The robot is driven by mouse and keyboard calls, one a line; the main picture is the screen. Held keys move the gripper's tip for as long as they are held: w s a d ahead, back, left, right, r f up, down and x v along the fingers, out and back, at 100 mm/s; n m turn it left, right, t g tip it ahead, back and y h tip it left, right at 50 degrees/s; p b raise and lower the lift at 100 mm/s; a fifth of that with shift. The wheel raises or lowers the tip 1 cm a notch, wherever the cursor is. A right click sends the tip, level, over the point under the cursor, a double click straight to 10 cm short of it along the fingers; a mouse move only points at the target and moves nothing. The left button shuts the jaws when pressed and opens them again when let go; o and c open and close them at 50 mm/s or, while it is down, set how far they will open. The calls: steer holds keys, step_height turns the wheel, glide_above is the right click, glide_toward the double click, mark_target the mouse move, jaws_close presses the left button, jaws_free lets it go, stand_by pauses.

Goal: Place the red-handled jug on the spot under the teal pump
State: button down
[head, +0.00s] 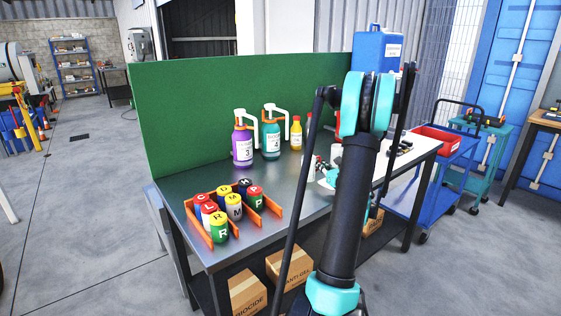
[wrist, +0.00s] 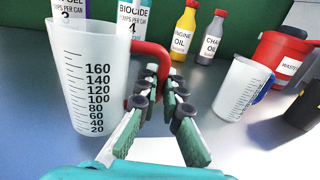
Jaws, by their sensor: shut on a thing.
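The red-handled jug (wrist: 92,85) is translucent with a black scale and stands upright at the left of the wrist view. My gripper (wrist: 152,85) is shut on its red handle, on the jug's right side. Whether the jug touches the table is unclear. The teal pump bottle (head: 270,140), marked 4, stands by the green panel with a white spout; its label (wrist: 133,14) shows beyond the jug in the wrist view. The spot under its spout cannot be made out. In the head view my arm hides most of the gripper and jug.
A purple pump bottle (head: 243,145) stands left of the teal one. A blue-handled jug (wrist: 240,90), a red waste bin (wrist: 284,58) and yellow (wrist: 183,36) and grey (wrist: 211,40) bottles stand to the right. Lettered cans (head: 220,225) sit in an orange rack at the table's left front.

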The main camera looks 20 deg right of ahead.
steer(key=w, duration=0.4)
steer(key=w+a, duration=0.1)
steer(key=w, duration=0.4)
steer(key=w+a, duration=0.1)
steer(key=w, duration=0.4)
steer(key=shift+w+a, duration=0.15)
steer(key=shift+w, duration=0.1)
steer(key=w, duration=0.4)
steer(key=shift+a+f, duration=0.3)
steer(key=shift+f, duration=0.45)
steer(key=shift+f, duration=0.1)
steer(key=c, duration=1.7)
jaws_free()
steer(key=shift+s, duration=0.15)
steer(key=s, duration=0.4)
steer(key=s+d, duration=0.1)
steer(key=s, duration=0.6)
steer(key=shift+s+d, duration=0.3)
steer(key=shift+d, duration=0.1)
